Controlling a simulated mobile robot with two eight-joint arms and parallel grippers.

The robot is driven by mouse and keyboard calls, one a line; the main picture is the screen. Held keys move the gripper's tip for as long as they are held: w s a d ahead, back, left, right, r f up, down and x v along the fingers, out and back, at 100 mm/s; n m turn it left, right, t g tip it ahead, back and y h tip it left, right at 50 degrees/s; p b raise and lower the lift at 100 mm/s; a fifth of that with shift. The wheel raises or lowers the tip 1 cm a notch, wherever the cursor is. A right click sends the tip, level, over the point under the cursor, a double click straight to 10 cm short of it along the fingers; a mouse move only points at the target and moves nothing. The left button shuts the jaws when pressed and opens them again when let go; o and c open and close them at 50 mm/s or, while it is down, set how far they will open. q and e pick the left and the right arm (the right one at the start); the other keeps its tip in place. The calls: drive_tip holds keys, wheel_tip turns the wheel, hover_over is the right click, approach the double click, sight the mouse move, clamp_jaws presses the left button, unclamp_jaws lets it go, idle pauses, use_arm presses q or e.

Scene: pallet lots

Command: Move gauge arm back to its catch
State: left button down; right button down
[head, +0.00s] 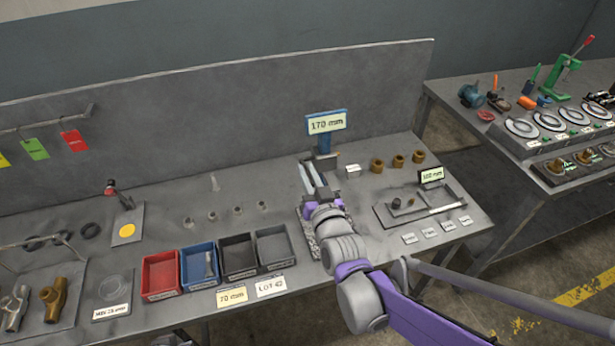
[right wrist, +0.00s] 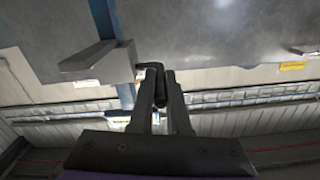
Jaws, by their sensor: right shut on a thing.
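The gauge has a blue post (head: 324,144) with a blue-framed "170 mm" sign (head: 326,122), at the back of the bench. My right gripper (head: 318,170) reaches in from the front with its fingers just in front of the post. In the right wrist view its fingers (right wrist: 160,80) are shut on a dark, hooked piece (right wrist: 157,68), apparently the gauge arm's handle. A grey wedge-shaped block (right wrist: 90,62) and the blue post (right wrist: 126,95) show beside it. I cannot make out the catch. My left gripper is not in view.
Brass fittings (head: 398,160) stand right of the post, with a tray (head: 385,216) and "100 mm" sign (head: 431,175) nearer. Red (head: 161,297), blue (head: 187,286) and dark bins (head: 238,275) sit front left. A grey back panel (head: 220,120) rises behind.

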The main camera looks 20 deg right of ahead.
drive_tip(key=shift+r, duration=0.15)
drive_tip(key=c, duration=0.9)
unclamp_jaws()
drive_tip(key=shift+s, duration=0.1)
drive_tip(key=s, duration=1)
drive_tip(key=shift+s+d, duration=0.2)
drive_tip(key=shift+s, duration=0.15)
drive_tip(key=s+f+g, duration=0.3)
drive_tip(key=s+g, duration=0.1)
drive_tip(key=s, duration=0.1)
drive_tip(key=s+d+f+n+g+p, duration=0.1)
drive_tip(key=s+f+g, duration=0.3)
drive_tip(key=s, duration=0.1)
drive_tip(key=s+d+f+g+p, duration=0.1)
drive_tip(key=s+f+g, duration=0.3)
drive_tip(key=s, duration=0.1)
drive_tip(key=shift+d+f+n+g+h, duration=0.2)
drive_tip(key=shift+n+g+h, duration=0.1)
drive_tip(key=shift+n, duration=0.1)
